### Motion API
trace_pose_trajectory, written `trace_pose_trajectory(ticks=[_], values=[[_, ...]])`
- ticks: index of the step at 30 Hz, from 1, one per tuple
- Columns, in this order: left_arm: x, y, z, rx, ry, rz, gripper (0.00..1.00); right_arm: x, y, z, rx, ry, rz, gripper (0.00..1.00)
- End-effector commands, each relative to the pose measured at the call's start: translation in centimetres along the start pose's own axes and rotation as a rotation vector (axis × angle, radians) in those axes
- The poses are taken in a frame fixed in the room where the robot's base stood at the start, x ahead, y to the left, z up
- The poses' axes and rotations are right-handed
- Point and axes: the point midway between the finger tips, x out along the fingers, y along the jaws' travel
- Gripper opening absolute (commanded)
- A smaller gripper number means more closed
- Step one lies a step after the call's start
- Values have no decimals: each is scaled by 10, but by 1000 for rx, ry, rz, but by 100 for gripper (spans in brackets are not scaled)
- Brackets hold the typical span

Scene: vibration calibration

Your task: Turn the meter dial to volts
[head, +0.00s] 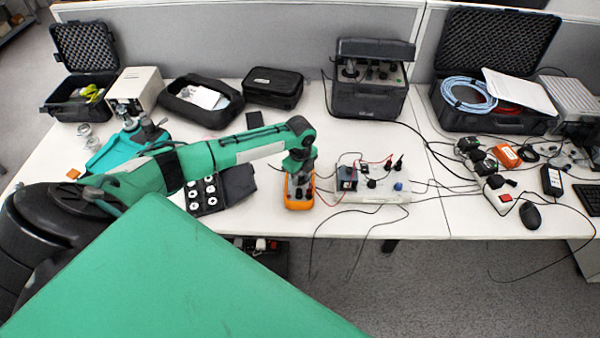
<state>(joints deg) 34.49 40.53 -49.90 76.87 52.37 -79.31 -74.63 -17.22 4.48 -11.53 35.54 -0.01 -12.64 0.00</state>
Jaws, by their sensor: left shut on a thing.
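The orange meter (298,205) lies on the white table near its front edge, left of a board with wires. My left arm reaches across from the left, and its gripper (300,181) points down over the meter. The left gripper is shut on the meter's dial, which the fingers hide. The dial's setting and the meter's display cannot be read from here. My right gripper is not in view.
The wired board (382,190) stands close on the meter's right, with red and black leads around it. An open case of round white weights (205,193) lies to the left. Bare table (430,215) shows right of the board.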

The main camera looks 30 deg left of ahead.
Motion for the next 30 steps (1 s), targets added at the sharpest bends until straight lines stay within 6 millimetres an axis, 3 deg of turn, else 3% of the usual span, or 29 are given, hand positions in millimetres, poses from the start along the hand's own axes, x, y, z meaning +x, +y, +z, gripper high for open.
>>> trace_pose_trajectory(ticks=[15, 16, 19, 30], values=[[0, -1, 0, -25, 0, -2, 9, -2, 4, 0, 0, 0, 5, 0], [0, -1, 0, -25, 0, -2, 34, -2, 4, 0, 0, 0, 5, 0], [0, -1, 0, -24, 0, -2, 54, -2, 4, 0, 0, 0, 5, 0], [-5, -1, 0, -23, 0, -3, 54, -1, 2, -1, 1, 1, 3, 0]])
